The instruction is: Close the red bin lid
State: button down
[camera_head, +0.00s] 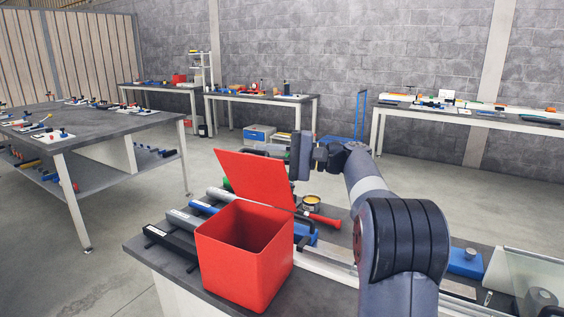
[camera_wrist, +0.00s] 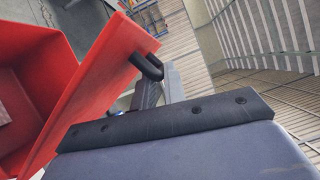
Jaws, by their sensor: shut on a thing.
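The red bin (camera_head: 245,262) stands upright on the near bench, with its open top showing a dark inside. Its red lid (camera_head: 256,178) is raised and tilted up at the back of the opening. My gripper (camera_head: 297,172) is at the lid's right edge, above and behind the bin. In the wrist view the bin (camera_wrist: 28,85) is at the left and the lid (camera_wrist: 97,85) slants across beside it. My gripper's dark fingers (camera_wrist: 148,68) are shut on the lid's edge there. The exact contact is partly hidden.
Blue and black bar-shaped parts (camera_head: 170,240) lie left of the bin. A red cone-ended part (camera_head: 322,220) and a small yellow-topped tin (camera_head: 311,202) lie behind it. A glass-topped case (camera_head: 525,275) is at the right. Other benches stand farther off across open floor.

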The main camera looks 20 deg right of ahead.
jog(key=s+a+f+n+h+b, duration=0.4)
jog(key=s+a+f+n+b, duration=0.3)
jog(key=b, duration=0.6)
jog(key=shift+s+a+f+n, duration=0.2)
jog(key=shift+s+f+n, duration=0.4)
jog(key=c, duration=1.5)
grip_release()
jog(key=p+v, duration=0.1)
jog(key=v, duration=1)
jog(key=shift+p, duration=0.3)
jog(key=shift+a, duration=0.1)
